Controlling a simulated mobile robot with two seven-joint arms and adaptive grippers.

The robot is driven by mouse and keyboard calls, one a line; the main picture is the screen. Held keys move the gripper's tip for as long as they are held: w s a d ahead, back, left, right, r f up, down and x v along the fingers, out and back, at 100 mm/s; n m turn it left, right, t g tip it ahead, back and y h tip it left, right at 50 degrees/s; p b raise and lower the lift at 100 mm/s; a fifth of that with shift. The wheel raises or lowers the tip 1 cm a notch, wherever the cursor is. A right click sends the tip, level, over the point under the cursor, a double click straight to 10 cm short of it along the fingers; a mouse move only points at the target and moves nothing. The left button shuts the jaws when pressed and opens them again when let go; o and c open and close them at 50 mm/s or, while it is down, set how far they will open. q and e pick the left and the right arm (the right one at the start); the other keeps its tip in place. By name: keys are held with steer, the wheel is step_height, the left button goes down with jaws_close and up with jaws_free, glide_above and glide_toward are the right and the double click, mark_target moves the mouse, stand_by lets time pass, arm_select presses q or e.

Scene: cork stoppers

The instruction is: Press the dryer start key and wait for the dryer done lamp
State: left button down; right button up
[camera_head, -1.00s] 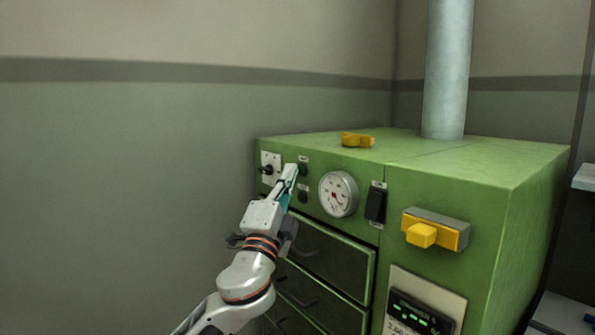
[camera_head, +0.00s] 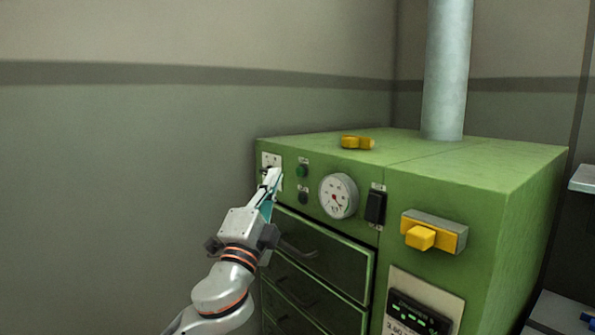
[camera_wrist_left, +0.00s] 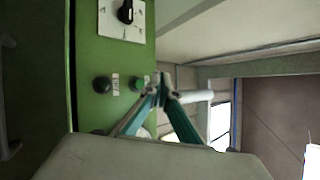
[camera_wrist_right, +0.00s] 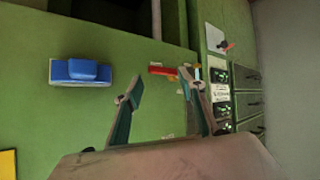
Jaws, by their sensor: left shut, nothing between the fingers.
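The green dryer cabinet (camera_head: 415,172) has a round green button or lamp (camera_head: 302,171) above a round black button (camera_head: 303,197); their labels are too small to read. Both also show in the left wrist view, the green one (camera_wrist_left: 137,84) and the black one (camera_wrist_left: 102,84). My left gripper (camera_head: 273,174) is shut and empty, just left of the green round in the head view, overlapping the lower part of the white switch plate (camera_head: 266,158). I cannot tell whether it touches the panel. My right gripper (camera_wrist_right: 155,92) is open and empty in the right wrist view.
The panel also has a dial gauge (camera_head: 338,196), a black rocker switch (camera_head: 375,206) and a yellow knob (camera_head: 420,238). Drawers (camera_head: 318,255) lie below my left gripper. A blue handle (camera_wrist_right: 82,71) shows in the right wrist view. Free room lies left of the cabinet.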

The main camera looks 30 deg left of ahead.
arm_select(q)
steer(key=shift+s+a, duration=0.2)
steer(key=shift+s, duration=0.3)
steer(key=shift+s+a, duration=0.2)
steer(key=shift+s, duration=0.25)
